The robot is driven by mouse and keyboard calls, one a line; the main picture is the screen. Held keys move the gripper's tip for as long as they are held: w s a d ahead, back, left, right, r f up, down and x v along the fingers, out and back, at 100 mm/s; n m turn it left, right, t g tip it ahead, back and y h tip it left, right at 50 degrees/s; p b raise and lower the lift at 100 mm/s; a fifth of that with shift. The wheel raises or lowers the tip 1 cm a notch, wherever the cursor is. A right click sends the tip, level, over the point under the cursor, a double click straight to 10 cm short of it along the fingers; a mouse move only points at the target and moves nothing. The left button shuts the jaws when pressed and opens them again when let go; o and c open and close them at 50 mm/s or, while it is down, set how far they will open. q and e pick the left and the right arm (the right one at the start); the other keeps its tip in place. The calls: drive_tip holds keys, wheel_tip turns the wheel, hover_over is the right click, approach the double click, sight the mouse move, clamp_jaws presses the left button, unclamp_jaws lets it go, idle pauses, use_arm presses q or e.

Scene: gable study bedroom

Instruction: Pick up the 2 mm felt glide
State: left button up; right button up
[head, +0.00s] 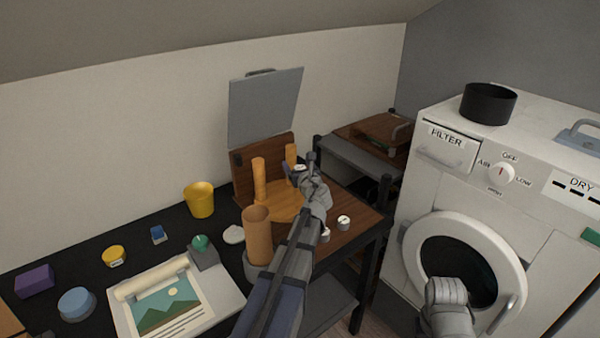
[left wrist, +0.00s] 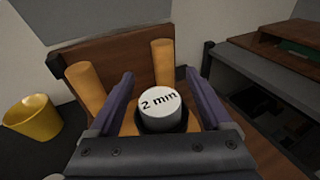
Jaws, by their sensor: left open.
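A white-topped round piece (left wrist: 162,103), lettered with what looks like "2 min" or "2 mm", sits on a dark ring in the left wrist view. It stands between the two purple fingers of my left gripper (left wrist: 160,78), which are apart, with gaps on both sides. In the head view my left gripper (head: 304,170) is over the right side of a round orange wooden piece (head: 278,210) with upright posts. The white top (head: 300,167) shows only in part there. My right arm's grey end (head: 447,300) is before the washer door; its fingers cannot be made out.
Orange posts (head: 259,178) stand close by; a larger one (head: 257,235) is nearer. Two small white-topped pieces (head: 343,222) (head: 324,235) lie on the brown board. A yellow cup (head: 199,199), a picture sheet (head: 172,300) and a white machine (head: 470,150) flank the space.

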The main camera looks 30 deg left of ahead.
use_arm(q)
drive_tip(key=shift+s, duration=0.1)
drive_tip(key=shift+c, duration=0.2)
clamp_jaws()
